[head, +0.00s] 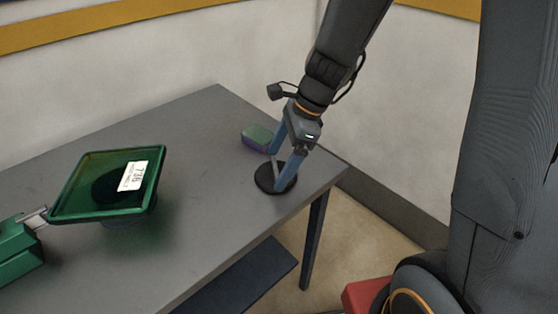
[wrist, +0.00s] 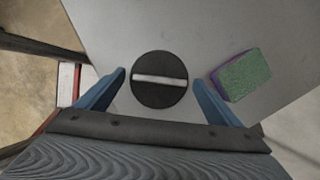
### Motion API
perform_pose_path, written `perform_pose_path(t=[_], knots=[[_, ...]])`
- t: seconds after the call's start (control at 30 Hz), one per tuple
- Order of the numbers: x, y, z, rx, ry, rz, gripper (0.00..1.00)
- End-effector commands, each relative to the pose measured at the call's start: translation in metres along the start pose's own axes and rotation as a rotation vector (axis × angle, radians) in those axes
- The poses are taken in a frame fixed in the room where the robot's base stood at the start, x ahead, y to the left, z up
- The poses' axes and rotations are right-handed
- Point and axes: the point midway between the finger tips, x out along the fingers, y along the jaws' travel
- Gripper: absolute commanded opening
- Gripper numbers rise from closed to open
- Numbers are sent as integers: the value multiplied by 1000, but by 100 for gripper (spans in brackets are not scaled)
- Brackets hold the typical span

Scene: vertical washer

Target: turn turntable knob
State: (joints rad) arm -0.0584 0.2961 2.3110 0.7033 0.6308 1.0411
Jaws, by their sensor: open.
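The turntable knob (wrist: 159,93) is a round black disc with a light raised bar across its middle. In the head view the knob (head: 265,180) sits near the right end of the grey table, partly hidden by my gripper. My gripper (head: 278,170) points down over it with its two blue fingers spread apart. In the wrist view the fingers of my gripper (wrist: 160,80) lie to the left and right of the disc, and the bar runs nearly from one finger toward the other. Nothing is between the fingers except the knob below; I cannot tell whether they touch it.
A green and purple sponge (wrist: 243,75) lies on the table close to the right finger; it also shows in the head view (head: 257,136). A green square tray with a white label (head: 75,190) stands at the left. The grey table (head: 210,130) is clear between them.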

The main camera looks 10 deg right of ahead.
Motion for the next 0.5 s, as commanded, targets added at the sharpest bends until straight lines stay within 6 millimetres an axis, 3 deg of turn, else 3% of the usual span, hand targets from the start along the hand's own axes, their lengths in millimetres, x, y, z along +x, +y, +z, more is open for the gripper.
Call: perform_pose_path(t=[0.27, 0.5], knots=[[2, 0, 0, -1, 0, 0, 88], [2, 0, 0, -2, 0, 0, 50]])
